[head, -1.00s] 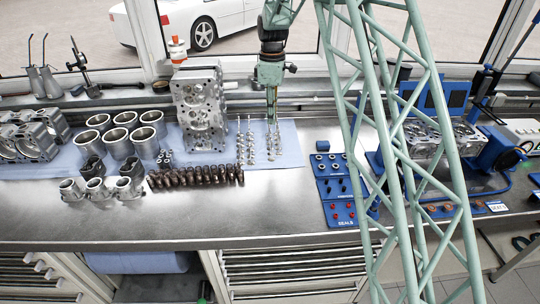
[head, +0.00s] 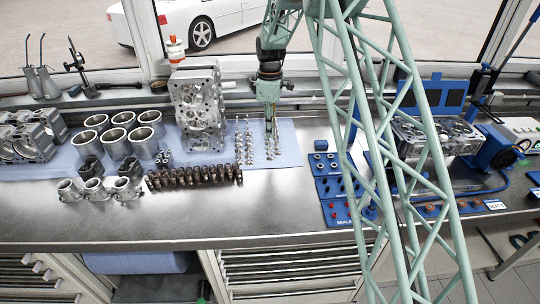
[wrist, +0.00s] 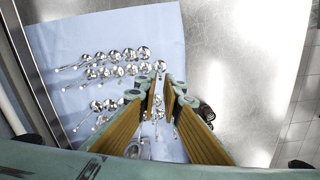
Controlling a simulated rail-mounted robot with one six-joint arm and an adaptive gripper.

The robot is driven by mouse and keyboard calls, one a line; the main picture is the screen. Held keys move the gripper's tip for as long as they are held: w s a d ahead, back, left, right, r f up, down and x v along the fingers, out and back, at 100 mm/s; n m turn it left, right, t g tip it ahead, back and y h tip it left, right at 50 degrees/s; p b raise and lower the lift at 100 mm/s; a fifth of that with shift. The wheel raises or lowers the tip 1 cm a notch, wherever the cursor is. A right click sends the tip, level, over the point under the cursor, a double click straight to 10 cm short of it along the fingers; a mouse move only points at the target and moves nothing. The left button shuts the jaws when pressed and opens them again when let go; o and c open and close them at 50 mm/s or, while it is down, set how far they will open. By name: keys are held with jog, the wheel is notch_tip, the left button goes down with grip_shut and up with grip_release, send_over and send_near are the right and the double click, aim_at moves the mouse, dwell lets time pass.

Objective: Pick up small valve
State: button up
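Several shiny valves with round heads and thin stems stand or lie in two groups on a blue cloth (head: 286,152). In the head view the left group of valves (head: 245,141) is left of my gripper (head: 270,128), and the right group (head: 273,149) is at its fingertips. In the wrist view my gripper (wrist: 162,95) has its orange-padded fingers apart with a narrow gap. One valve head (wrist: 160,66) shows just beyond the fingertips. Shiny valve parts (wrist: 157,101) show in the gap, with no clear contact. The fingers hide part of the valves.
A cylinder head (head: 200,107) stands upright left of the valves. A row of dark springs (head: 194,177) lies in front, with cylinder liners (head: 117,143) farther left. Blue seal trays (head: 335,186) are at right. The bare metal bench in front is clear.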

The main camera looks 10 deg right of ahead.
jog(key=shift+f, duration=0.9)
send_over(270, 156)
jog(key=shift+w+f, duration=0.2)
jog(key=shift+f, duration=2.4)
grip_shut()
jog(key=shift+r, duration=0.2)
